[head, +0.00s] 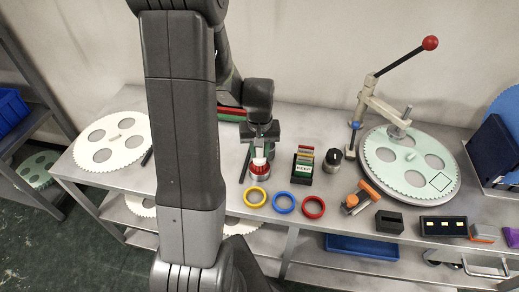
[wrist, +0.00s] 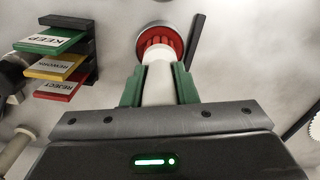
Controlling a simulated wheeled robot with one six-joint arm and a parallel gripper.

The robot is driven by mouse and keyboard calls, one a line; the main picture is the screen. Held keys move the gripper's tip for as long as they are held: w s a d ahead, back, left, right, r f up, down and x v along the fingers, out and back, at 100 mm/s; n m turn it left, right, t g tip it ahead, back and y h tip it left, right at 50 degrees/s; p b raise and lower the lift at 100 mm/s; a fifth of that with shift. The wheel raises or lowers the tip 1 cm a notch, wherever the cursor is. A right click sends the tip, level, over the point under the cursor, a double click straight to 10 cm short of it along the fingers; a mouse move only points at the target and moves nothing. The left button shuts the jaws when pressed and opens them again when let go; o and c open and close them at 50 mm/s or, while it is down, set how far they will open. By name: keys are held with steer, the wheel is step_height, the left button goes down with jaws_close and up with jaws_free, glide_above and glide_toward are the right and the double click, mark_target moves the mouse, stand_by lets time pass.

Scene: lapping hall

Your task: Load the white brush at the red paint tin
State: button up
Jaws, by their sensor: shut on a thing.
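My gripper (head: 262,143) is shut on the white brush (head: 259,160), its green-padded fingers on both sides of the pale handle. In the wrist view, my gripper (wrist: 158,90) holds the white brush (wrist: 158,82) pointing away from the camera towards the red paint tin (wrist: 179,44). The tin is a round grey-rimmed vessel with red inside, standing on the metal bench. In the head view the red paint tin (head: 260,174) is right below my gripper. The brush's far end is over or in the tin's mouth; I cannot tell its depth or whether it touches the paint.
A rack of KEEP, REWORK and REJECT cards (head: 303,168) stands close right of the tin. Yellow (head: 255,205), blue (head: 284,211) and red (head: 313,214) rings lie in front. A toothed disc (head: 440,190) with a red-knobbed lever (head: 402,59) is further right. A dark rod (wrist: 195,42) lies beside the tin.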

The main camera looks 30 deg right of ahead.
steer(key=shift+r+p, duration=2.45)
steer(key=shift+r, duration=1.05)
steer(key=shift+f, duration=0.1)
